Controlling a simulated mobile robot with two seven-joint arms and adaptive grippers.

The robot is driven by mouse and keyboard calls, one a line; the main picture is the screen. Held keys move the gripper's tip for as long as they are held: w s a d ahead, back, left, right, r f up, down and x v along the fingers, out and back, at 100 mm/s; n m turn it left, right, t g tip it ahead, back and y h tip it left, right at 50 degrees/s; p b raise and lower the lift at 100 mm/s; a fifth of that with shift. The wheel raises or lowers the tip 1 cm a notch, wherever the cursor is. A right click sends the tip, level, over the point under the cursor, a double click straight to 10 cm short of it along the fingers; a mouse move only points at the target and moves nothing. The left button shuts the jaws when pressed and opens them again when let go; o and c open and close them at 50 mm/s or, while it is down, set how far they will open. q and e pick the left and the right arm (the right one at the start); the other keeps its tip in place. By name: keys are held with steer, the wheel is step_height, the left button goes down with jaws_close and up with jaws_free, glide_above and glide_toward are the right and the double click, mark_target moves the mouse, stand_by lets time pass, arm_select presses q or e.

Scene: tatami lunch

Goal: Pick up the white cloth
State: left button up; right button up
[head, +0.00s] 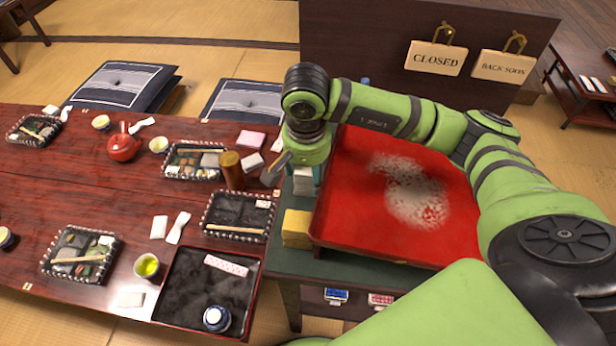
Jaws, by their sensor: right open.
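A small white folded stack (303,184), which looks like cloth, lies on the dark green side table beside the red tray. My right gripper (294,178) points down right above it. Its fingers are apart, one at the left over the table edge and one at the right by the tray. The gripper body hides the back of the stack, and I cannot tell whether the fingers touch it. Other white folded pieces lie on the long wooden table, one (158,228) near a twisted white one (178,228), and one (131,299) at the front edge. My left gripper is not in view.
A red tray (350,215) with whitish powder fills most of the side table. A yellow block (297,228) sits in front of the white stack. A brown canister (232,170) and a black tray (238,216) stand close on the left. The long table is crowded.

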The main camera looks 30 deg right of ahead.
steer(key=shift+c, duration=0.8)
steer(key=c, duration=0.8)
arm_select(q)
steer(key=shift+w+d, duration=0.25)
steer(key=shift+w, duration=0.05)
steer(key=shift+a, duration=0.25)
arm_select(e)
steer(key=shift+r, duration=0.1)
steer(key=shift+c, duration=0.2)
steer(key=shift+r, duration=0.45)
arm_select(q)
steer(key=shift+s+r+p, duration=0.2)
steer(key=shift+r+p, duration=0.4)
arm_select(e)
step_height(320, 180, up, 17)
